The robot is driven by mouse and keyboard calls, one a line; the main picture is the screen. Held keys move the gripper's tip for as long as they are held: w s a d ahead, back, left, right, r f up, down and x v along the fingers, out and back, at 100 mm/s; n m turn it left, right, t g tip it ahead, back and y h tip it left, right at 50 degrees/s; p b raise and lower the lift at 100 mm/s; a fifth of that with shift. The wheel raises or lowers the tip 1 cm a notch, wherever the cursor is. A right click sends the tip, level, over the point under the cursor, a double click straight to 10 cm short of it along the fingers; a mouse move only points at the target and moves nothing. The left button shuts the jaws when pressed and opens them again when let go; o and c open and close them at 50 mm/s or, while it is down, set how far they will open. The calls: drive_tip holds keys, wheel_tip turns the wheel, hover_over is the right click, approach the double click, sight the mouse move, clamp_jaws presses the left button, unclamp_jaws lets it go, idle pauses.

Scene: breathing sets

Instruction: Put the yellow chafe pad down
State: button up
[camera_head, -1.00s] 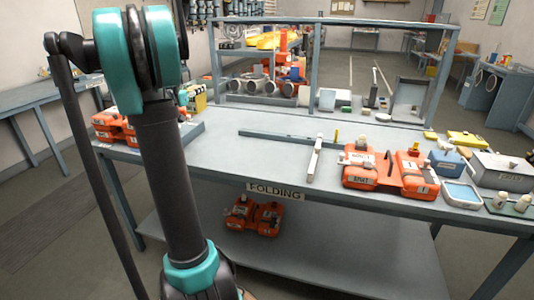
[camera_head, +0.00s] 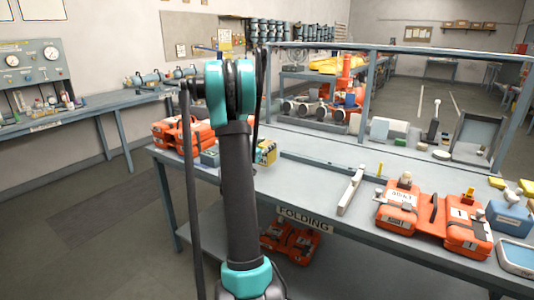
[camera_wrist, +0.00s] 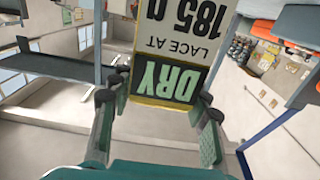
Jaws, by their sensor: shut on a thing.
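My gripper (camera_wrist: 155,97) is shut on a flat printed piece (camera_wrist: 185,45) with a yellow edge, a white face and a green "DRY" panel. The print reads "LACE AT 185 g" upside down. It sits between the two fingers in the wrist view and reaches past the top edge. I cannot tell from its printed face whether it is the yellow chafe pad. In the head view my gripper cannot be made out clearly behind my raised arm. The folding table (camera_head: 325,185) stands beyond my arm.
On the table are an orange set (camera_head: 432,217), a pale bar (camera_head: 351,190), a small yellow upright piece (camera_head: 380,168) and a blue tray (camera_head: 518,254) at right. More orange units (camera_head: 182,133) stand at left. Bare tabletop lies left of the pale bar. A rail frame rises behind.

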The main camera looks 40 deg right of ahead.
drive_tip(key=shift+f, duration=1.95)
drive_tip(key=shift+f, duration=0.1)
drive_tip(key=o, duration=1.5)
